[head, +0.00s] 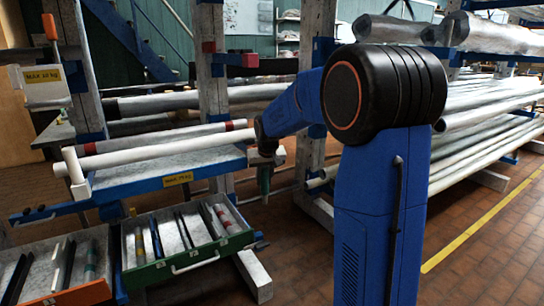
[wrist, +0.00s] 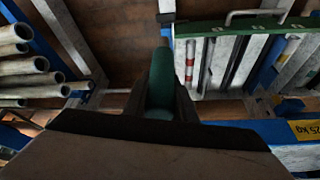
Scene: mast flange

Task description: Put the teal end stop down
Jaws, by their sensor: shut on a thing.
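The teal end stop (wrist: 160,82) is between the fingers of my gripper (wrist: 164,104) in the wrist view, pointing away from the camera.
A white tube (head: 160,149) lies along the blue shelf (head: 150,181). Below are an open drawer with a green front (head: 165,270) and one with an orange front (head: 85,295), both holding bars. Bare pipe ends (wrist: 20,67) show left in the wrist view. Brick floor is clear at right.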

